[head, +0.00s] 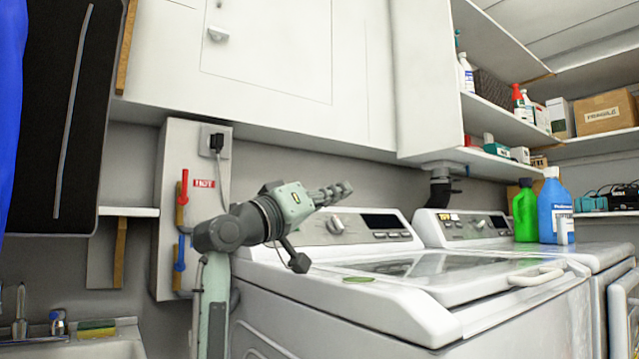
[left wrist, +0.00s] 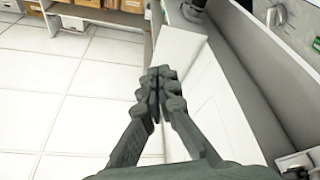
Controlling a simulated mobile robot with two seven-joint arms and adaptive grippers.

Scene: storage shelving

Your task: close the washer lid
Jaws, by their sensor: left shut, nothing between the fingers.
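The white washer (head: 330,310) stands in the lower middle of the head view, its control panel (head: 365,226) at the back. Its lid (head: 455,278), with a glassy panel and a pale handle (head: 536,275), lies down flat or nearly flat on top; I cannot tell whether a small gap is left. My left gripper (head: 343,190) is shut and empty, above the control panel and apart from the lid, pointing right. In the left wrist view the closed fingers (left wrist: 155,92) show above white machine surfaces. My right gripper is not in view.
A second white machine (head: 470,228) stands to the right, with a green bottle (head: 525,214) and a blue bottle (head: 554,208) at its back. White cabinets (head: 270,60) hang above my left arm. A sink (head: 75,348) is at lower left. Tiled floor (left wrist: 70,85) lies open beside the machines.

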